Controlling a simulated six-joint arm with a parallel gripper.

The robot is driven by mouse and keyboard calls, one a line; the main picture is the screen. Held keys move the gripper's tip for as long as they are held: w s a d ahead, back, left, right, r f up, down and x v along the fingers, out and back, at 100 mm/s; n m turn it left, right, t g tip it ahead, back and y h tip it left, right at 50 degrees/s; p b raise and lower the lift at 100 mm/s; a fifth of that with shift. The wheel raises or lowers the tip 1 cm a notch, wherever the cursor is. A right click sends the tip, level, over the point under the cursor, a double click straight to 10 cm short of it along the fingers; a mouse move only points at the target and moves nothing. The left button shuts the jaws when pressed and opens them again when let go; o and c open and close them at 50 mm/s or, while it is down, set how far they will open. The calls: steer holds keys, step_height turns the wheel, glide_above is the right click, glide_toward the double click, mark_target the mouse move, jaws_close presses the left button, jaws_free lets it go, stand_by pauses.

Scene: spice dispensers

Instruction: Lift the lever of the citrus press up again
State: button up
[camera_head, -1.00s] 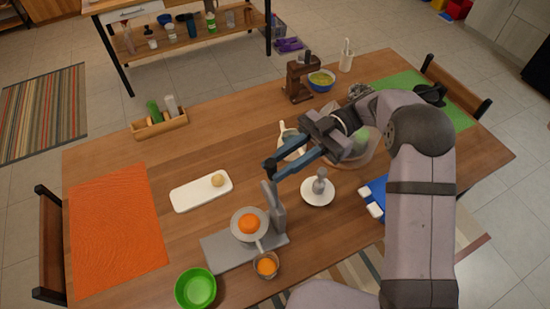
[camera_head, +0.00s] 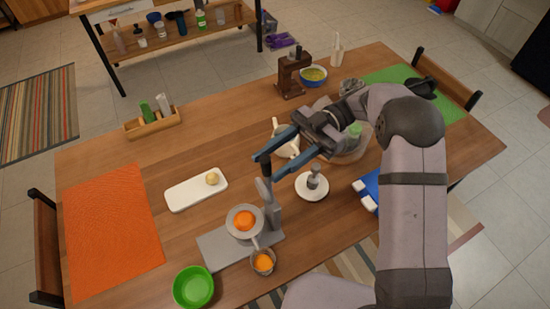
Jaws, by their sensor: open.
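The grey citrus press (camera_head: 272,213) stands near the table's front, with an upright column at its right and a flat base. Its lever (camera_head: 263,188) is a short grey piece that shows at the top of the column. An orange half (camera_head: 244,222) sits uncovered in the round bowl (camera_head: 231,218) beside the column. A glass of orange juice (camera_head: 263,262) stands in front of the bowl. My gripper (camera_head: 265,168) is open, its blue fingers just above and behind the lever's top. Whether a finger touches the lever, I cannot tell.
A green bowl (camera_head: 194,287) stands at the front left of the press. A white plate (camera_head: 196,190) with a small round item lies behind it. A white saucer (camera_head: 311,187) with a grey object stands to the right.

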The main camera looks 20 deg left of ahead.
step_height(320, 180, up, 10)
steer(key=p, duration=0.9)
steer(key=shift+p, duration=0.35)
steer(key=shift+f, duration=0.1)
steer(key=shift+c, duration=0.2)
steer(key=c, duration=0.6)
steer(key=shift+s+a+f, duration=0.1)
steer(key=shift+s+a, duration=0.15)
steer(key=shift+s, duration=0.05)
jaws_close()
steer(key=s+a+r+n+g+h+b, duration=0.15)
steer(key=s+a+n+h, duration=0.3)
steer(key=s, duration=0.45)
steer(key=s+a+n+h+b, duration=0.2)
steer(key=s+a+n+h, duration=0.3)
steer(key=s, duration=0.4)
steer(key=s+n+t+h+b, duration=0.2)
steer(key=s+n+t+h, duration=0.4)
steer(key=s, duration=0.4)
steer(key=w+a+m+t+y, duration=0.1)
steer(key=w+m+t+y, duration=0.1)
steer(key=w+t, duration=1)
steer(key=w+r, duration=0.1)
steer(key=w, duration=0.7)
